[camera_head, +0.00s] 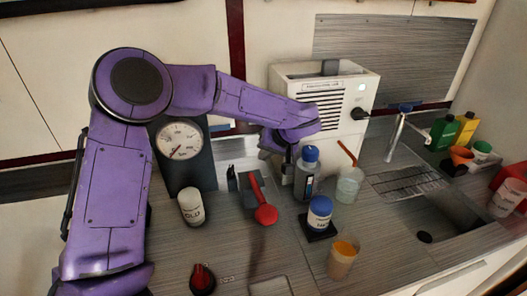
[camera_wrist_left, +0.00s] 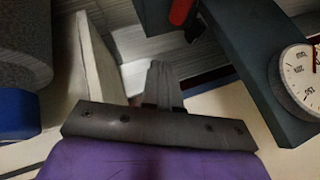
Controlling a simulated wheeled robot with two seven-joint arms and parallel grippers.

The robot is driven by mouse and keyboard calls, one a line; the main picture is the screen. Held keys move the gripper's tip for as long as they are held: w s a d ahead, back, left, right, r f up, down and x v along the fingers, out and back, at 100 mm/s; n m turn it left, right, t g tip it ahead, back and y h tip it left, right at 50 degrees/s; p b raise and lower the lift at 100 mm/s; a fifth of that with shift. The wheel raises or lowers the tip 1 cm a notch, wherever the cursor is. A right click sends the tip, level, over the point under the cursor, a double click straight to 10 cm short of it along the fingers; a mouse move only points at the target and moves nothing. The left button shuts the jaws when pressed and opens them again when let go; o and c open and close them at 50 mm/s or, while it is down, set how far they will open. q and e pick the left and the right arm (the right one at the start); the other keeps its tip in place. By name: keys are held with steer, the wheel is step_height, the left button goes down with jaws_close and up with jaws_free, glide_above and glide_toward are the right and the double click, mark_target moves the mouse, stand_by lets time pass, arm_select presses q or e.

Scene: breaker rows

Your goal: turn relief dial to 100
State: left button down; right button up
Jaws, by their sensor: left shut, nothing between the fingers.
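A red knob with a dark base (camera_head: 202,279) sits on the counter at the bottom of the head view, with small marks beside it too small to read. It may be the relief dial. A round white gauge (camera_head: 180,140) is on a dark upright panel behind it; it also shows at the right of the wrist view (camera_wrist_left: 302,75). My left gripper (camera_head: 289,163) is well behind and right of the red knob, near the white machine, and partly hidden by my arm. Its fingers (camera_wrist_left: 163,85) are shut and empty.
A red lever (camera_head: 260,200) stands between the gauge and a blue-capped bottle (camera_head: 306,178). A white jar (camera_head: 191,207), a blue-lidded jar (camera_head: 319,213) and an orange-filled cup (camera_head: 342,260) stand nearby. The white machine (camera_head: 335,130) is behind; a sink (camera_head: 440,218) is right.

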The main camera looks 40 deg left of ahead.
mark_target(231, 172)
arm_select(q)
steer(key=shift+s+a+f, duration=0.25)
steer(key=shift+a+f, duration=0.35)
steer(key=shift+f, duration=0.05)
steer(key=shift+s+a+f, duration=0.2)
steer(key=shift+a+f, duration=0.4)
steer(key=a+f+n+g+p, duration=0.3)
steer(key=a+n+p, duration=0.1)
steer(key=a+p, duration=0.3)
steer(key=shift+s+a+f+n+p, duration=0.15)
steer(key=shift+a+f+n+p, duration=0.2)
steer(key=shift+p, duration=0.2)
arm_select(e)
step_height(231, 172, up, 8)
steer(key=shift+s+r, duration=0.15)
steer(key=shift+s, duration=0.05)
steer(key=shift+d, duration=0.1)
arm_select(q)
steer(key=shift+d, duration=0.1)
